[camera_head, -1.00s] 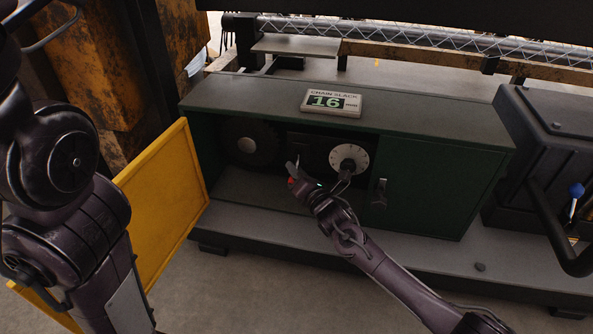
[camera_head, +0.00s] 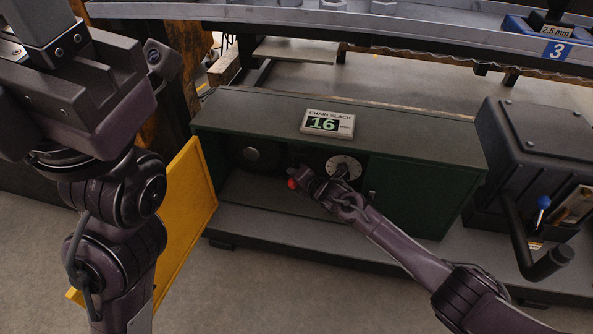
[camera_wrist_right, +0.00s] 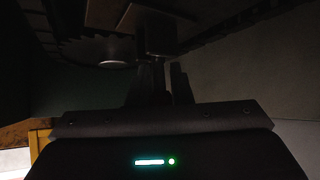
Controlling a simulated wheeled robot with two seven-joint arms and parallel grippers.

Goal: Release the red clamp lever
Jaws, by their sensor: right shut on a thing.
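The red tip of the clamp lever (camera_head: 292,184) shows inside the open green cabinet, just left of the white dial (camera_head: 343,168). My right gripper (camera_head: 302,175) reaches into the cabinet from the right and is shut on the lever. The gripper hides most of the lever. In the right wrist view the fingers (camera_wrist_right: 160,82) are dark, and the grip itself is hard to make out. My left gripper (camera_head: 45,50) is raised at the upper left, away from the cabinet. Its fingertips are not clearly visible.
The green cabinet (camera_head: 430,195) carries a chain slack display (camera_head: 328,122) reading 16. Its yellow door (camera_head: 185,215) hangs open at left. A dark machine (camera_head: 535,150) with a blue-knobbed lever (camera_head: 543,202) stands at right. A rail (camera_head: 400,30) crosses above.

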